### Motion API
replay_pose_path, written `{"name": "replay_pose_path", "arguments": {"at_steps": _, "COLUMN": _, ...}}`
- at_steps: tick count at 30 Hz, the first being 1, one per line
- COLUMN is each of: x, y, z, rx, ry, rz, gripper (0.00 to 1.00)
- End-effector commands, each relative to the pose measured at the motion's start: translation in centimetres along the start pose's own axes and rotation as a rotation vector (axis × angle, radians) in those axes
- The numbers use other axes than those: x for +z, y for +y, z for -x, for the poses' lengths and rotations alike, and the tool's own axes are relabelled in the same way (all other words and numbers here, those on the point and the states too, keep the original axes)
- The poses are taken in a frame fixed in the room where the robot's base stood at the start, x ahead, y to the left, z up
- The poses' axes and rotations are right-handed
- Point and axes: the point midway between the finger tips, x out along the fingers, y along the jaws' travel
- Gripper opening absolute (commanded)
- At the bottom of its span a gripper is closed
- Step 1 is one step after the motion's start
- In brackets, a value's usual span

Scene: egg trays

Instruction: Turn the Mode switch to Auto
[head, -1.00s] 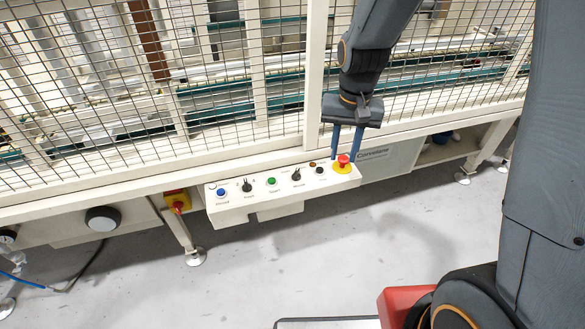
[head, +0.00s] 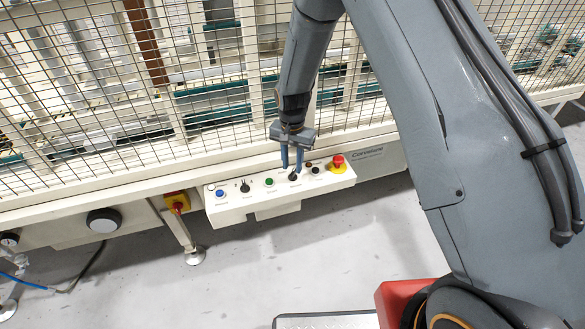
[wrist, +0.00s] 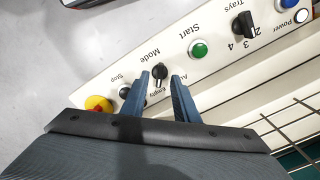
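The Mode switch (head: 293,177) is a small black knob on the white control panel (head: 236,212), between the green Start button and the black Stop button. It also shows in the wrist view (wrist: 158,76), with "Empty" and a partly covered "Au..." label near it. My gripper (head: 292,167) is open, its two blue fingers pointing down at the knob. In the wrist view the fingertips (wrist: 161,75) lie on either side of the knob with gaps showing. I cannot tell whether they are down at knob height. The exact pointer direction is too small to tell.
A red emergency stop (head: 338,161) on yellow sits at the panel's right end, near the black Stop button (head: 316,169). Wire mesh fencing (head: 215,110) rises behind.

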Motion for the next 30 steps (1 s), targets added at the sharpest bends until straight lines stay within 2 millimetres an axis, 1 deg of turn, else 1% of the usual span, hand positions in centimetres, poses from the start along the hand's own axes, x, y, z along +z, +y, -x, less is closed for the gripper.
{"name": "replay_pose_path", "arguments": {"at_steps": 3, "x": 0.0, "y": 0.0, "z": -1.4, "rx": 0.001, "ry": -0.001, "rz": 0.000, "gripper": 0.27}}
{"name": "replay_pose_path", "arguments": {"at_steps": 7, "x": 0.0, "y": 0.1, "z": -2.5, "rx": 0.001, "ry": -0.001, "rz": 0.000, "gripper": 0.27}}
{"name": "replay_pose_path", "arguments": {"at_steps": 12, "x": 0.0, "y": 0.0, "z": -3.0, "rx": 0.000, "ry": 0.001, "rz": 0.000, "gripper": 0.27}}
{"name": "replay_pose_path", "arguments": {"at_steps": 18, "x": 0.0, "y": 0.0, "z": -3.0, "rx": 0.000, "ry": 0.001, "rz": 0.000, "gripper": 0.27}}
{"name": "replay_pose_path", "arguments": {"at_steps": 20, "x": 0.0, "y": 0.0, "z": -3.0, "rx": 0.000, "ry": 0.001, "rz": 0.000, "gripper": 0.19}}
{"name": "replay_pose_path", "arguments": {"at_steps": 21, "x": 0.0, "y": 0.0, "z": -3.0, "rx": 0.000, "ry": 0.001, "rz": 0.000, "gripper": 0.12}}
{"name": "replay_pose_path", "arguments": {"at_steps": 23, "x": 0.0, "y": 0.0, "z": -3.0, "rx": 0.000, "ry": 0.000, "rz": 0.000, "gripper": 0.02}}
{"name": "replay_pose_path", "arguments": {"at_steps": 24, "x": 0.0, "y": 0.0, "z": -3.0, "rx": 0.000, "ry": 0.000, "rz": 0.000, "gripper": 0.00}}
{"name": "replay_pose_path", "arguments": {"at_steps": 30, "x": 0.0, "y": 0.0, "z": -3.0, "rx": 0.000, "ry": 0.000, "rz": 0.004, "gripper": 0.00}}
